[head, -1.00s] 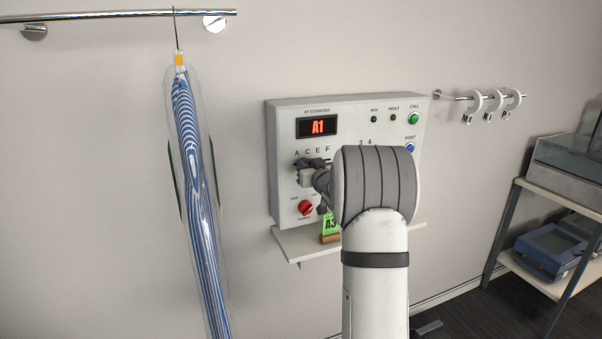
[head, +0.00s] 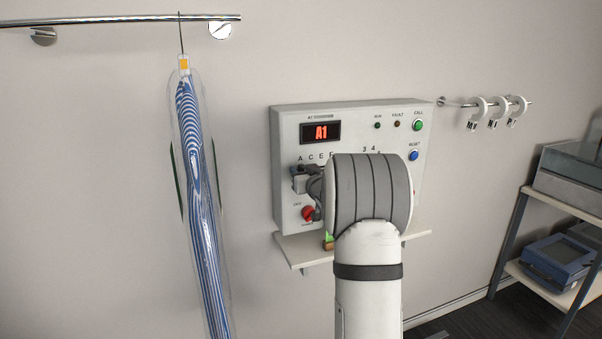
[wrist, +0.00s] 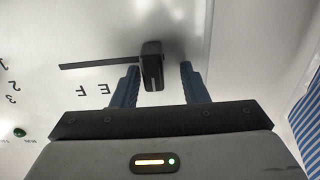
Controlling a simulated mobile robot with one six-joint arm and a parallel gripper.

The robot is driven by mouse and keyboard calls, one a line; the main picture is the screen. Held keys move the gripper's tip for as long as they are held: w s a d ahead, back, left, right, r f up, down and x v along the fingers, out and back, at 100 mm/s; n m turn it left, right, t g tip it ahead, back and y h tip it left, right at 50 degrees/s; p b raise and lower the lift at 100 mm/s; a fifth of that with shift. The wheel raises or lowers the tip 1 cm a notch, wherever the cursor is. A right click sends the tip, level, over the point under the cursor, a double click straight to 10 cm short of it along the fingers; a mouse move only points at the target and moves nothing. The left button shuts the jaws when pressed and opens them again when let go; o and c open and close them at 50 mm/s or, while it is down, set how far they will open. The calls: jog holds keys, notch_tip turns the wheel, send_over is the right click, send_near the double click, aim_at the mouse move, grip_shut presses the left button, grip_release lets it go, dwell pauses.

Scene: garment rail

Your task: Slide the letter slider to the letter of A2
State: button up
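The control panel (head: 350,117) hangs on the wall, its display (head: 320,132) reading A1 in red. In the wrist view, upside down, the dark letter slider knob (wrist: 152,64) stands between the open fingers of my gripper (wrist: 159,84). The left finger is close to the knob; a wider gap lies before the right one. The slider slot (wrist: 98,63) runs left from the knob, and E and F are readable. My arm hides the panel's lower middle.
A red rotary knob (head: 308,213) sits just below my gripper. Green CALL (head: 418,125) and blue RESET (head: 414,155) buttons are at the right. A small shelf (head: 300,249) juts out under the panel. A bagged striped garment (head: 203,200) hangs to the left.

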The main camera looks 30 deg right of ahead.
jog(key=shift+s, duration=0.1)
jog(key=s+a+b, duration=0.1)
jog(key=s+b, duration=0.1)
jog(key=s, duration=0.5)
jog(key=shift+s, duration=0.25)
jog(key=s+a+f+g, duration=0.4)
jog(key=s+a, duration=0.4)
jog(key=s, duration=0.4)
jog(key=s+a+f+n+g+y, duration=0.1)
jog(key=s+a+f+g, duration=0.3)
jog(key=s+a, duration=0.5)
jog(key=s+a+f+g+y, duration=0.1)
jog(key=s+a+f+g, duration=0.4)
jog(key=s, duration=1)
jog(key=a+g, duration=0.2)
jog(key=a, duration=0.2)
jog(key=shift+a, duration=0.15)
dwell(0.6)
